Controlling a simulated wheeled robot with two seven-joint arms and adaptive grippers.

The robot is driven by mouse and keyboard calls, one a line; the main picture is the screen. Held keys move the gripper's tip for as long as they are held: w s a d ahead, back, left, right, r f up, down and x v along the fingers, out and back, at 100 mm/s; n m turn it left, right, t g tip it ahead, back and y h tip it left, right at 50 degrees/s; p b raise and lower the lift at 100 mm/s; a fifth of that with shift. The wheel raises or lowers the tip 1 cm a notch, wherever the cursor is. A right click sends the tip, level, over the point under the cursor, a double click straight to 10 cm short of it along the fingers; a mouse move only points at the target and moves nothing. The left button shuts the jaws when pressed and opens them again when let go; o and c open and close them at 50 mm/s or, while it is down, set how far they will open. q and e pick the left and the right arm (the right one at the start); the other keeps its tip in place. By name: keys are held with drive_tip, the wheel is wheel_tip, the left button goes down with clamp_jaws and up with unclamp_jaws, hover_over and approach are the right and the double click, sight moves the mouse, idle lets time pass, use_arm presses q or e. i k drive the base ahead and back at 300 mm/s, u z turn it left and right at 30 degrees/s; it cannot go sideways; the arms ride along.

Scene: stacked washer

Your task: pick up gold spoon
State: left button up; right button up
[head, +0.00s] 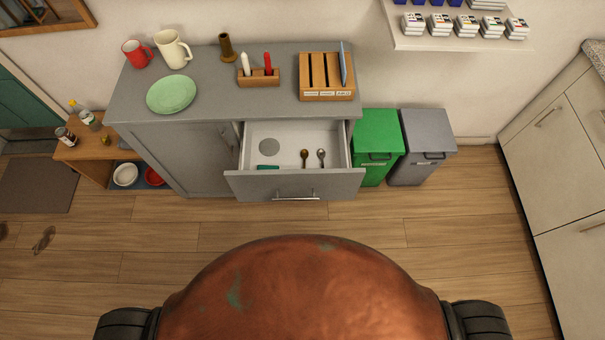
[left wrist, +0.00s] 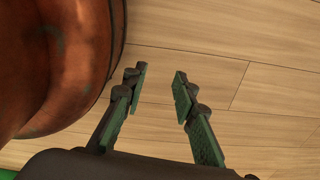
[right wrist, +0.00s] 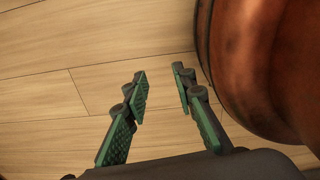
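The gold spoon (head: 304,156) lies in the open white drawer (head: 318,133) of the grey cabinet, with its bowl toward the back. A silver spoon (head: 321,155) lies just to its right. My left gripper (left wrist: 160,78) is open and empty above the wooden floor in the left wrist view. My right gripper (right wrist: 160,80) is also open and empty above the floor in the right wrist view. Neither gripper shows in the head view, and both are away from the drawer.
The drawer also holds a grey disc (head: 269,147) and a green item (head: 268,167). The cabinet top (head: 215,108) carries a green plate (head: 171,94), mugs and wooden holders. Green (head: 377,140) and grey (head: 425,145) bins stand to its right. Floor (head: 170,235) before the cabinet is clear.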

sight(304, 153)
drive_tip(key=u, duration=2.5)
drive_tip(key=i, duration=1.85)
drive_tip(key=z, duration=3.25)
